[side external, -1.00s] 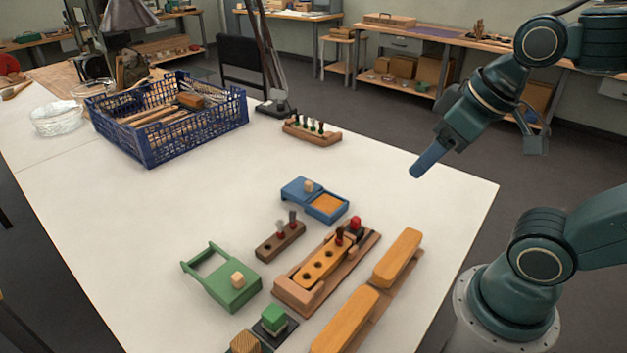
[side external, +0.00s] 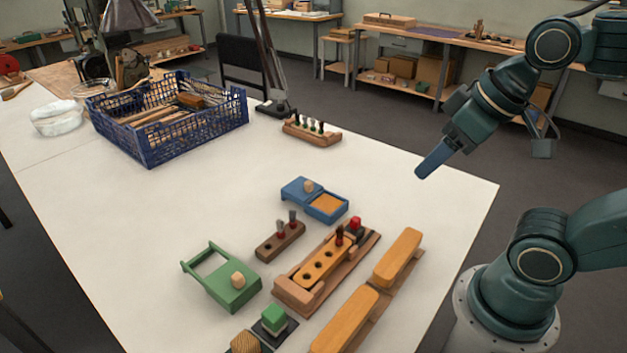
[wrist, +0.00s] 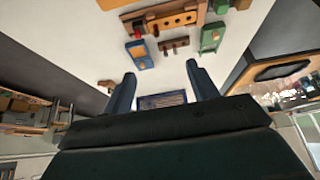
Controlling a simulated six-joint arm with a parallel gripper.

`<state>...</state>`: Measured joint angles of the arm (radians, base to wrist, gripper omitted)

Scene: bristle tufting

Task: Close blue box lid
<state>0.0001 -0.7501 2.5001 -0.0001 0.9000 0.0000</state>
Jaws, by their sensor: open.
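The blue box (side external: 327,215) sits on the white table, its orange inside partly uncovered. Its blue lid (side external: 293,191), with a pale wooden knob (side external: 308,187), is slid toward the back left, off the uncovered part. The box also shows in the wrist view (wrist: 139,53). My gripper (side external: 423,171) hangs in the air to the right of the box, well apart from it, near the table's right edge. In the wrist view my gripper (wrist: 160,74) has its two fingers spread with nothing between them.
A green box (side external: 232,292) with a knob, a dark peg block (side external: 279,244) and an orange peg board (side external: 326,262) stand near the blue box. A blue crate (side external: 190,135) of tools is at the back left. The table between box and crate is clear.

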